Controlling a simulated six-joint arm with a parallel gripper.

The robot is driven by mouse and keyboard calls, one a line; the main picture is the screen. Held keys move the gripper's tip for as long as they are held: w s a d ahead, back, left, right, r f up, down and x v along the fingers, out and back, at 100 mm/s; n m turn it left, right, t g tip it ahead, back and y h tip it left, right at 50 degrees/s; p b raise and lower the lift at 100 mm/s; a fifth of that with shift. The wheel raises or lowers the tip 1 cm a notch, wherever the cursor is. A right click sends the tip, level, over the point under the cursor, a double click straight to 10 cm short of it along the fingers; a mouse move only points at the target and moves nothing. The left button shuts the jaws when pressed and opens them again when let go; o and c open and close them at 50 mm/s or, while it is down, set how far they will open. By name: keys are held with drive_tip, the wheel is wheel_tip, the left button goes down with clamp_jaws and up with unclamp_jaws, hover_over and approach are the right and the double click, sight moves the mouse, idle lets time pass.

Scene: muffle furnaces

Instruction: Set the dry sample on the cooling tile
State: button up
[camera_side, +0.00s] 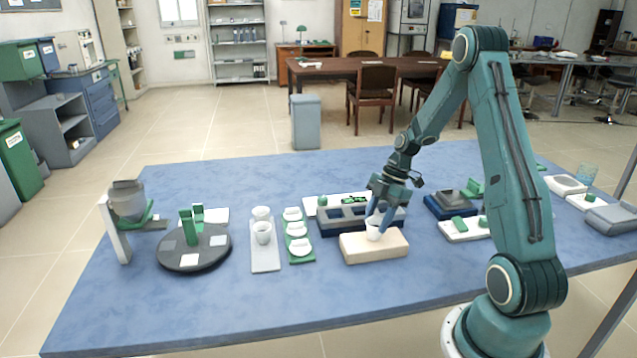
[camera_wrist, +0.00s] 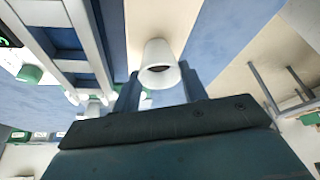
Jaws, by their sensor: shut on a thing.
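A small white crucible (camera_side: 373,232), seemingly the dry sample, is between the fingers of my gripper (camera_side: 376,217), which is shut on it. The crucible stands upright at the top of a pale beige block (camera_side: 372,252), seemingly the cooling tile. I cannot tell whether its base touches the block or is just above it. In the wrist view the crucible (camera_wrist: 160,65) shows its round rim and dark inside between the two fingers (camera_wrist: 160,92), with the beige block (camera_wrist: 145,20) beyond it. Its contents cannot be made out.
A dark blue rack (camera_side: 325,228) with openings stands just behind the block. To the left are a green tray (camera_side: 302,259) with white dishes, a grey tray (camera_side: 265,262) with white cups, and a round black plate (camera_side: 175,264). The blue table's front is clear.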

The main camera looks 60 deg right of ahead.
drive_tip(key=shift+f, duration=0.35)
drive_tip(key=o, duration=1.5)
drive_tip(key=shift+c, duration=0.2)
drive_tip(key=shift+r, duration=0.15)
wheel_tip(320, 180, up, 8)
idle(0.4)
